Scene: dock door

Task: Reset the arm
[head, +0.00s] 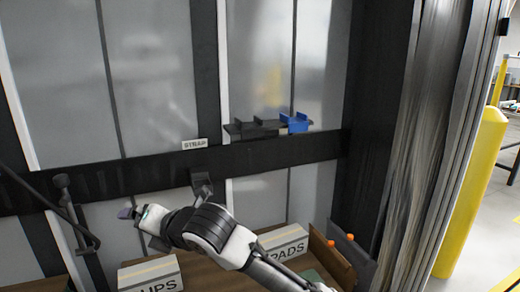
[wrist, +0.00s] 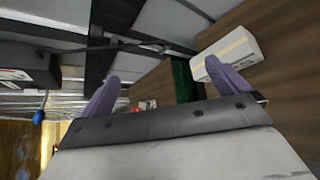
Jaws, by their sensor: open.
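My gripper (head: 130,212) is in front of the panelled dock door (head: 150,75), left of the picture's middle and below the dark crossbar (head: 265,158). My arm reaches up to it from the lower right. In the wrist view, its two purple fingers stand wide apart, and my gripper (wrist: 165,82) is open with nothing held between them. In the head view only a small part of the fingers shows.
Boxes marked PADS (head: 284,241) and one ending in UPS (head: 150,274) stand on a brown surface below my arm. A black holder and blue piece (head: 295,123) sit on a small shelf. A yellow post (head: 470,190) stands at right.

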